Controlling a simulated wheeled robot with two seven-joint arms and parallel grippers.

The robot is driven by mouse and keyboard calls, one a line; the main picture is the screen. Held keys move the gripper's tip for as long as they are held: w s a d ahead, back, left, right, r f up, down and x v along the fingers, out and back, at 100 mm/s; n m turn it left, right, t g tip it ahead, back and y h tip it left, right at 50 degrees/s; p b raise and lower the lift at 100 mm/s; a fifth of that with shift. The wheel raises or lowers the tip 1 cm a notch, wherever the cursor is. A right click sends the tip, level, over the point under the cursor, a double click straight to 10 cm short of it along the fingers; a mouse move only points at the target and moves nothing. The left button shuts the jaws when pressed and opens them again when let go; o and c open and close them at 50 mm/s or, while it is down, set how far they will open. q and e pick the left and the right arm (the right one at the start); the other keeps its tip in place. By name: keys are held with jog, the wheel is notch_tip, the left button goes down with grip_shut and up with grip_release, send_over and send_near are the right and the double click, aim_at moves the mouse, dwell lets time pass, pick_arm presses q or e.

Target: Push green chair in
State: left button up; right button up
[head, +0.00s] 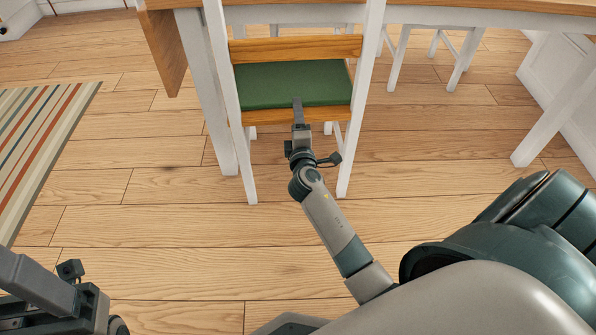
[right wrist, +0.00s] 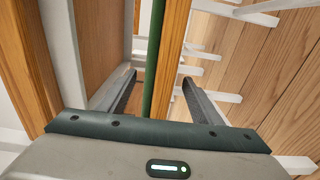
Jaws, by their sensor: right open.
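The green chair has a green seat (head: 292,84), white posts and wooden rails, and stands at the table with its back towards me. My right gripper (head: 297,104) reaches between the chair's back posts to the rear edge of the seat. In the right wrist view its open fingers (right wrist: 155,84) lie on either side of the thin green seat (right wrist: 156,50) and its wooden rail (right wrist: 174,45). I cannot tell whether they touch. My left gripper (head: 50,298) is partly visible at the bottom left, away from the chair; its jaw opening is unclear.
The wooden table (head: 165,45) with white legs stands over and around the chair. White stool-like legs (head: 397,55) show beyond, and a white cabinet (head: 552,65) stands at the right. A striped rug (head: 45,125) lies at the left. The wooden floor before the chair is clear.

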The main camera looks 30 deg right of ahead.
jog(key=shift+r, duration=0.15)
jog(key=v, duration=1.2)
dwell(0.3)
jog(key=shift+w+a, duration=0.1)
jog(key=shift+w, duration=0.05)
